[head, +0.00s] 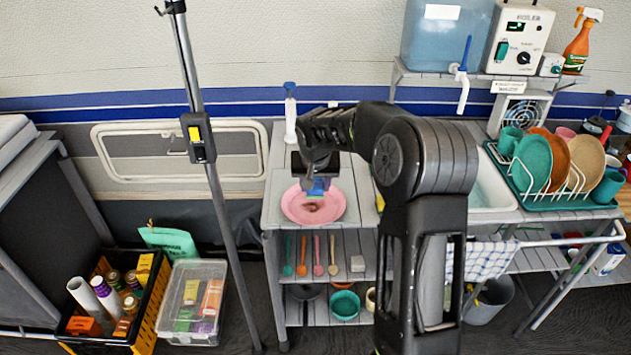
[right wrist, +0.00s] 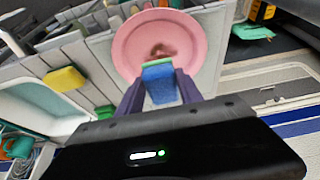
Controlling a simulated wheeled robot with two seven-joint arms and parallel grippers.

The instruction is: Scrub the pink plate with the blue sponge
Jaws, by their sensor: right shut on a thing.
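The pink plate (head: 331,214) lies on the counter in the middle of the head view, with a brown stain (head: 313,206) near its middle. The right wrist view also shows the plate (right wrist: 132,62) and its brown smear (right wrist: 161,50). My right gripper (head: 318,184) is over the back part of the plate, shut on the blue sponge (right wrist: 163,85). In the right wrist view the sponge sits between the fingers, with a greenish layer at its far end, close to the smear. I cannot tell whether it touches the plate. My left gripper is not in view.
A yellow sponge (right wrist: 65,79) lies on the counter beside the sink (head: 490,190). A soap dispenser (head: 290,115) stands behind the plate. A drying rack (head: 548,192) with plates and cups is at the right. A pole (head: 215,190) stands left of the counter.

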